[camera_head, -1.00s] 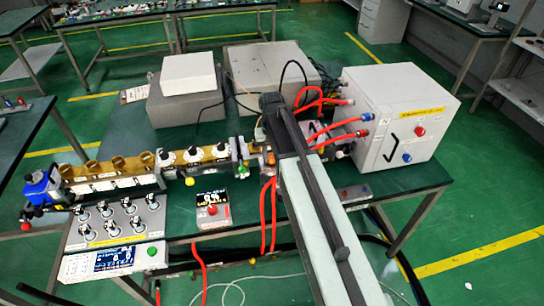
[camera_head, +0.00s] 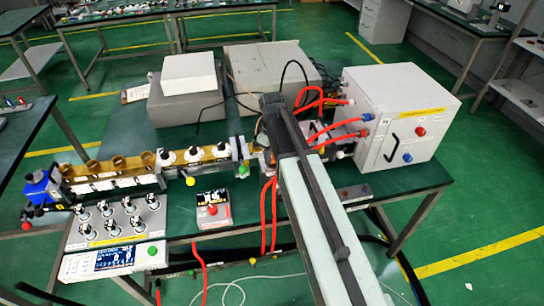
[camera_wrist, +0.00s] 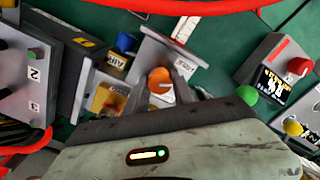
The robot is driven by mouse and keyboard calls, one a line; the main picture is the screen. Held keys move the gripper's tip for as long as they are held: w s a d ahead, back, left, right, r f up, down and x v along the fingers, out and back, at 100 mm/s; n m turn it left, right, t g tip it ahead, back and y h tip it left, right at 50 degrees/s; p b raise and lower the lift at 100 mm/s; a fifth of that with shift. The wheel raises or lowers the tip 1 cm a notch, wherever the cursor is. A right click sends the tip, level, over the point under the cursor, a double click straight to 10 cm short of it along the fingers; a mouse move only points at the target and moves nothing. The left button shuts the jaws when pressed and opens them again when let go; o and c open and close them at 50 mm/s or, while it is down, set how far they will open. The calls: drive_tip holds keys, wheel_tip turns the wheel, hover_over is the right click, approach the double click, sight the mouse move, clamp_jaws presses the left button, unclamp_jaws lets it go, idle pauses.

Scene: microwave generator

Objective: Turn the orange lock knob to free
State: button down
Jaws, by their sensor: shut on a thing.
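The orange lock knob (camera_wrist: 159,77) shows in the middle of the wrist view, on a grey bracket (camera_wrist: 165,48). White labels (camera_wrist: 185,68) sit beside it; their small print is hard to read. My gripper (camera_wrist: 162,98) comes in from the bottom of the wrist view, with its pale housing covering the lower part. It is shut on the orange knob; the fingertips and the contact are mostly hidden. In the head view my arm covers the knob and the gripper.
A green knob (camera_wrist: 247,95) and a small display box with a red button (camera_wrist: 299,66) lie to the right. A blue knob (camera_wrist: 125,42) is close on the left. Red hoses cross nearby. A white cabinet (camera_head: 405,115) stands right of my arm.

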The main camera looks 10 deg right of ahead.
drive_tip(key=shift+n, duration=0.4)
drive_tip(key=c, duration=1.1)
unclamp_jaws()
drive_tip(key=shift+o, duration=0.2)
wheel_tip(320, 180, up, 8)
drive_tip(key=p, duration=0.8)
drive_tip(key=shift+f, duration=0.1)
